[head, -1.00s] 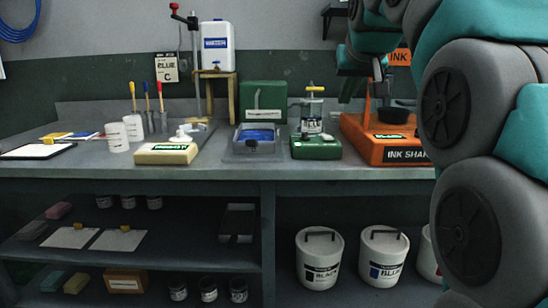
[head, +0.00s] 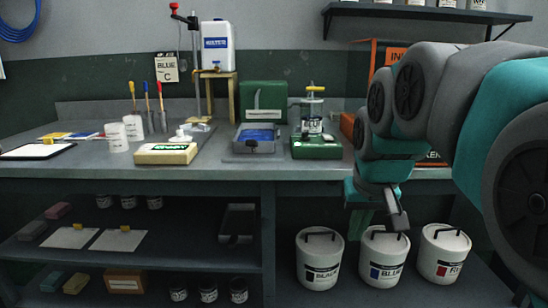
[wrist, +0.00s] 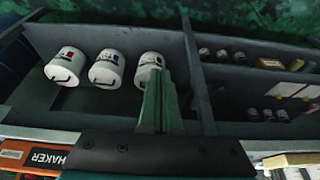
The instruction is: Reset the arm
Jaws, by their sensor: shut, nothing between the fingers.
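My arm reaches in from the right side of the head view, folded downward. My gripper (head: 396,218) hangs in front of the bench's front edge, just above the white bucket labelled BLUE (head: 384,255) in the picture. In the wrist view my gripper (wrist: 157,85) shows as green fingers closed together with nothing between them. It points toward the lower shelf, and its tips overlap the bucket labelled BLACK (wrist: 150,62) in that view. I cannot tell the exact gap to the buckets, but no contact shows.
The bench top (head: 225,180) holds a green machine (head: 316,147), a blue-topped tray (head: 255,138), a cream box (head: 166,153) and white cups. The orange ink shaker (wrist: 30,158) is partly hidden by my arm. A RED bucket (head: 443,253) stands at right. A wall shelf (head: 430,13) hangs above.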

